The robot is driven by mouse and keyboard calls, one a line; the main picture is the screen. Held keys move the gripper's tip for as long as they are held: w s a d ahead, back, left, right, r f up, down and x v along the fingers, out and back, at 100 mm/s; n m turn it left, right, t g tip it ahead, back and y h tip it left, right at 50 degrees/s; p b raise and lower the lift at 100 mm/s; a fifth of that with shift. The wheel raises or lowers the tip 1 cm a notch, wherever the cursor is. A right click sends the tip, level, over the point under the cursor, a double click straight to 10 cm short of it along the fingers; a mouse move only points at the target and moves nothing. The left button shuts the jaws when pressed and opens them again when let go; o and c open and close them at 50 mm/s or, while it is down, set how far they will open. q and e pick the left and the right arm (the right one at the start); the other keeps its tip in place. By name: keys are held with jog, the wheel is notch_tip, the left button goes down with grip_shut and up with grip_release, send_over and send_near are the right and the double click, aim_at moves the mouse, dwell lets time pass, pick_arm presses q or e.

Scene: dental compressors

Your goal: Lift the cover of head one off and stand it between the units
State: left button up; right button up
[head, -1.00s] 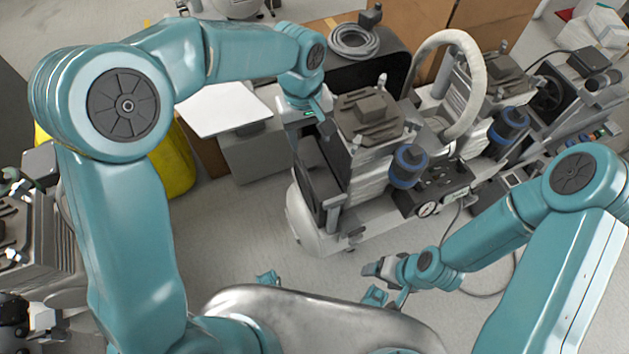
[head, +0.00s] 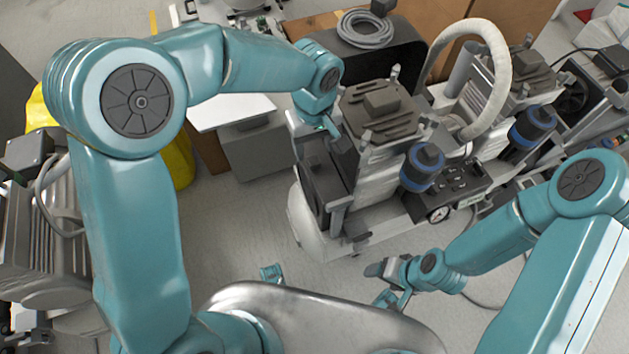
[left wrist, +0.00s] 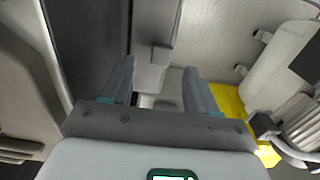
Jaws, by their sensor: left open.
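The nearer compressor head (head: 382,108), a grey ribbed block with a dark slatted top, stands on the compressor unit at the middle of the head view. A dark upright panel (head: 312,185) is at its left side. I cannot tell which part is the loose cover. My left gripper (head: 337,143) is close beside the head's left side, pointing down. In the left wrist view the left gripper (left wrist: 160,85) is open, with nothing visibly clamped between its fingers. A dark panel (left wrist: 90,40) is to their left; contact is unclear. My right gripper (head: 384,276) is low, in front of the unit, apart from it.
A second head (head: 520,75) stands to the right, past a thick pale hose (head: 500,75). Blue-banded canisters (head: 423,168) and a gauge (head: 438,214) are at the front. A white-topped box (head: 250,145) and yellow object (head: 178,160) stand left. Floor (head: 235,225) between is clear.

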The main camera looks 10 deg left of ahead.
aim_at(314, 160)
pick_arm(q)
notch_tip(314, 160, down, 5)
jog(key=shift+s+r+b, duration=0.1)
jog(key=shift+b, duration=0.7)
jog(key=shift+r, duration=0.15)
grip_shut()
jog(key=shift+a+r, duration=0.1)
